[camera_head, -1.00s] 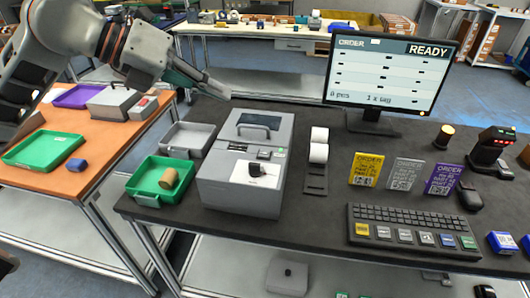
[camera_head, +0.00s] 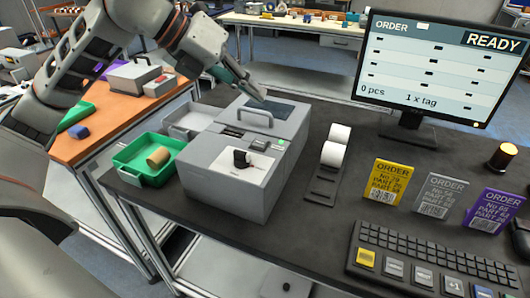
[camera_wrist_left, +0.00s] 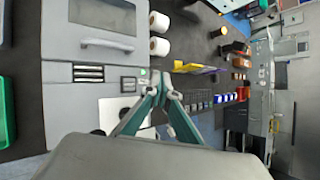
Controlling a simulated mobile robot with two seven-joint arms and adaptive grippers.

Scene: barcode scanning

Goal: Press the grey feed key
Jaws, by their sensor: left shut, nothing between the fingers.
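The grey printer (camera_head: 225,172) stands on the dark table. A small grey key (camera_wrist_left: 128,84) shows on its top beside a green light (camera_wrist_left: 143,73) in the left wrist view; I cannot read a label on it. Its panel (camera_head: 258,144) shows small in the head view. A row of coloured and grey keys (camera_head: 423,276) lies along the keyboard's front; their words are too small to tell.
A paper roll holder (camera_head: 325,185) stands right of the printer. Yellow, grey and purple order cards (camera_head: 389,182) stand behind the keyboard (camera_head: 430,255). A green tray (camera_head: 140,168) with a brown roll (camera_head: 158,157) is left of the printer. The monitor (camera_head: 435,75) stands behind.

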